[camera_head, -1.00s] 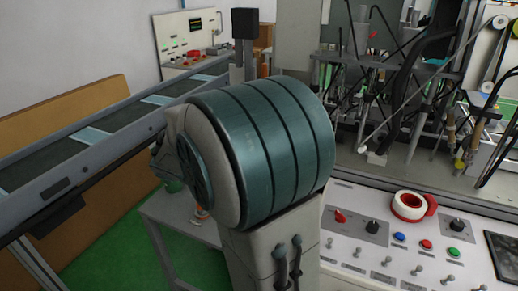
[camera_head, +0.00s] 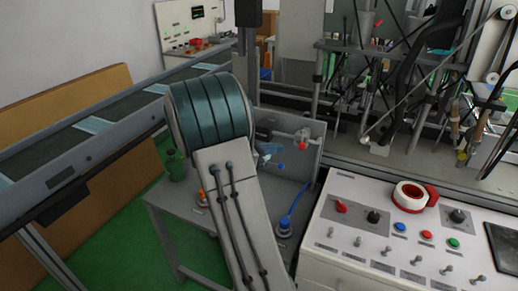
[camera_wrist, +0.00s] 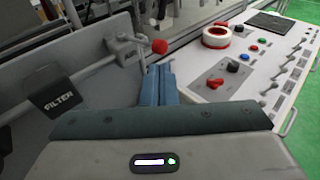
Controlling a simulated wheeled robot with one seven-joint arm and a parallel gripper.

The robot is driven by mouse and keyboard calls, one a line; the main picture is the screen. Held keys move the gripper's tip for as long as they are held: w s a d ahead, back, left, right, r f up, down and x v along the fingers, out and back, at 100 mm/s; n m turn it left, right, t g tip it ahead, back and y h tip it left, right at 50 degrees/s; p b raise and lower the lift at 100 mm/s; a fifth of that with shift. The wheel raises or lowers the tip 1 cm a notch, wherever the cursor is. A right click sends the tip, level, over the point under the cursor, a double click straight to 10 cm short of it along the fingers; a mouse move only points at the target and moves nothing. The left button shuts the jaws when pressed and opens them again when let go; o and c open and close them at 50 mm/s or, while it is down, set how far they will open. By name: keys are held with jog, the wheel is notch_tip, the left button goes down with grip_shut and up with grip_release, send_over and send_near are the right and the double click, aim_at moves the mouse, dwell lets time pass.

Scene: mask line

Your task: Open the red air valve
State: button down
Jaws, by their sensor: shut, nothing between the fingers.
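The red air valve (camera_head: 302,146) is a small red knob on a grey pipe fitting inside a grey open-topped housing, in the middle of the head view. In the wrist view the red knob (camera_wrist: 159,46) stands just beyond the fingertips. My gripper (camera_head: 274,158) is at the housing, to the left of the knob and a little lower in the head view. Its blue fingers (camera_wrist: 157,85) are together with nothing between them in the wrist view. The knob appears apart from the fingers. My arm hides part of the housing's left side in the head view.
A black box labelled FILTER (camera_wrist: 60,97) is left of the fingers. A white control panel (camera_head: 345,245) with knobs, buttons and a red-and-white tape roll (camera_head: 408,196) stands at right. A conveyor (camera_head: 100,135) runs at left.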

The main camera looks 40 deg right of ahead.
aim_at(299, 146)
jog(key=x, duration=0.6)
jog(key=shift+t, duration=0.3)
